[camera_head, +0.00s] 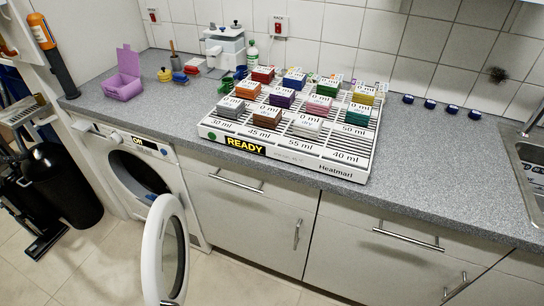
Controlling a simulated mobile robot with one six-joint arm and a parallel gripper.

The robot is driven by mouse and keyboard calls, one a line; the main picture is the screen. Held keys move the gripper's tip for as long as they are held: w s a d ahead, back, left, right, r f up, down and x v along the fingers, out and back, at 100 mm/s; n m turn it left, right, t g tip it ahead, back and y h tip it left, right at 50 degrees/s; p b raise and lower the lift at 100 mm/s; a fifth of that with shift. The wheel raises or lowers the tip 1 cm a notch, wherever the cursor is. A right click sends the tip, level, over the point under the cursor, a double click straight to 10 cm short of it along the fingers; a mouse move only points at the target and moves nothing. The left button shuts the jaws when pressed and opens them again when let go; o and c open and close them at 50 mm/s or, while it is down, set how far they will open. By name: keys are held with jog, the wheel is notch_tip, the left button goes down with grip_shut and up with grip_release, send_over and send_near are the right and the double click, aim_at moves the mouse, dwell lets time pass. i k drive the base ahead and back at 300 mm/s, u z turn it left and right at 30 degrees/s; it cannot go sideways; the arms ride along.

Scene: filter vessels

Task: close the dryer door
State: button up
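The dryer (187,185) is a white front-loading machine under the left part of the counter. Its small panel reads "Off". Its round door (152,245) has a white ring and dark glass, and stands wide open, swung out toward the camera and seen nearly edge-on. The bottom of the door runs out of the picture. The dark drum opening (138,172) is uncovered, and something bluish shows at its lower edge, too small to tell. My gripper is not in view.
Tiled floor (98,262) is free left of the door. A black cylindrical object (65,185) stands at the far left. Closed cabinets with bar handles (235,184) lie right of the dryer. A white rack (290,162) with coloured blocks and a purple box (122,88) stand on the counter.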

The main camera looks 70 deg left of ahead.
aim_at(178, 256)
jog(key=u, duration=3.7)
jog(key=i, duration=0.95)
jog(key=u, duration=0.2)
jog(key=k, duration=0.4)
jog(key=z, duration=1.7)
jog(key=k, duration=0.25)
jog(key=u, duration=0.2)
